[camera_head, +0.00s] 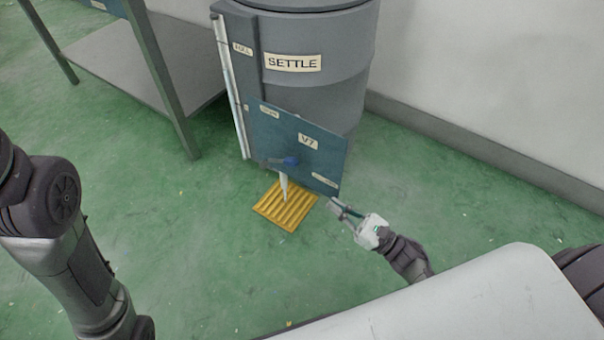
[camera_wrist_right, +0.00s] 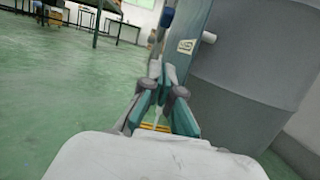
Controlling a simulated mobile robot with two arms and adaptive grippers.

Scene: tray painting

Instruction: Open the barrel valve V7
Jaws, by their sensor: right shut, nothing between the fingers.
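The grey barrel (camera_head: 315,95) labelled SETTLE stands by the wall. A blue panel (camera_head: 325,160) marked V7 is on its front. The valve V7 (camera_head: 290,162) has a blue hub with a dark lever pointing left; a pale spout or stream (camera_head: 284,187) hangs below, I cannot tell which. My right gripper (camera_head: 338,207) is shut and empty, near the panel's lower right corner, apart from the valve. In the right wrist view its fingers (camera_wrist_right: 160,75) point past the panel edge, with a blue part (camera_wrist_right: 167,17) above them. My left gripper is out of view.
A yellow grate (camera_head: 285,206) lies on the green floor below the valve. A grey metal table (camera_head: 150,60) stands left of the barrel. A white wall (camera_head: 490,90) is behind. Clear floor lies in front of the grate.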

